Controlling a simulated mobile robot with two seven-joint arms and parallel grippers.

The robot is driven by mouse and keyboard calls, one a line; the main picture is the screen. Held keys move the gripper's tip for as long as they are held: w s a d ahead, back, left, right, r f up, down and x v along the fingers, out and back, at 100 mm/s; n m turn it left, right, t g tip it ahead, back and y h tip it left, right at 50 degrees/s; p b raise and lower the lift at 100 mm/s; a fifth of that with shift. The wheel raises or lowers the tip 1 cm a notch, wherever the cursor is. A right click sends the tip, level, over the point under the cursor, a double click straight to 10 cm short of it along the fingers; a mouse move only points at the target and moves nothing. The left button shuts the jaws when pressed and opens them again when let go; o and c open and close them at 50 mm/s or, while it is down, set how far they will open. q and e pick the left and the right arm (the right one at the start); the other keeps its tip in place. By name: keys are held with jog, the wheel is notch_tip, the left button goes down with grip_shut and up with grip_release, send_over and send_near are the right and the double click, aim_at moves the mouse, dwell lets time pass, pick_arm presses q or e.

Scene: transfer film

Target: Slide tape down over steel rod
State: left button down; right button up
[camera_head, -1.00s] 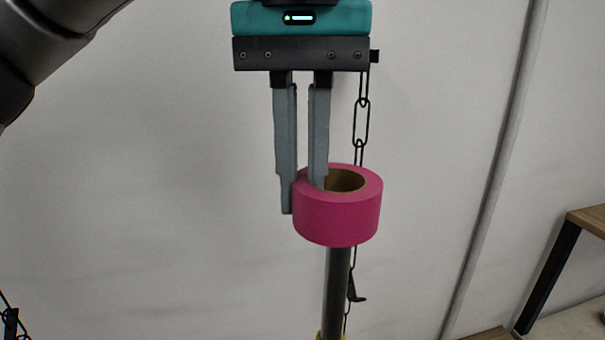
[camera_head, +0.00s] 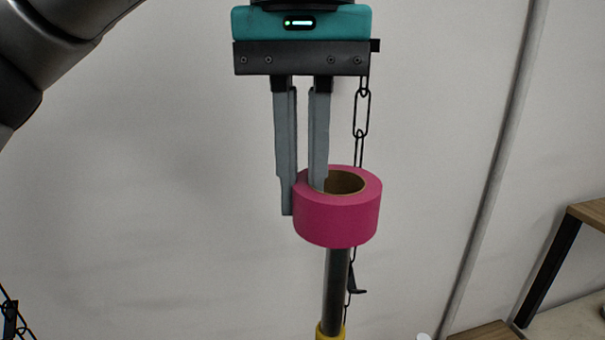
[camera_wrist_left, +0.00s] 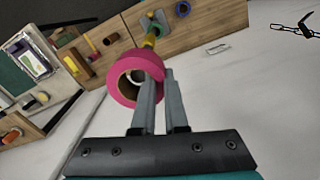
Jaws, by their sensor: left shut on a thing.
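The tape (camera_head: 337,220) is a magenta roll, hanging about level in my left gripper (camera_head: 303,195). The gripper is shut on the roll's wall, with one finger inside the hole and one outside; the wrist view also shows the tape (camera_wrist_left: 127,92) at the left gripper's fingers (camera_wrist_left: 160,80). The steel rod (camera_head: 337,290) is dark and upright, directly below the tape in the head view. The rod's top is hidden by the tape, so I cannot tell whether it is inside the hole. My right gripper is not in view.
A yellow collar (camera_head: 331,331) surrounds the rod's lower part. A dark chain (camera_head: 361,125) hangs behind the gripper and tape. A wooden table (camera_head: 588,216) stands at the right. A wooden board (camera_wrist_left: 185,25) with coloured items shows in the wrist view. Space left of the tape is clear.

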pick_arm(q)
notch_tip(320, 180, down, 12)
jog(key=b, duration=0.8)
jog(key=shift+r+b, duration=0.15)
jog(key=shift+b, duration=0.15)
dwell(3.0)
jog(key=shift+r, duration=0.15)
jog(key=shift+r+p, duration=6)
jog(key=shift+p, duration=0.25)
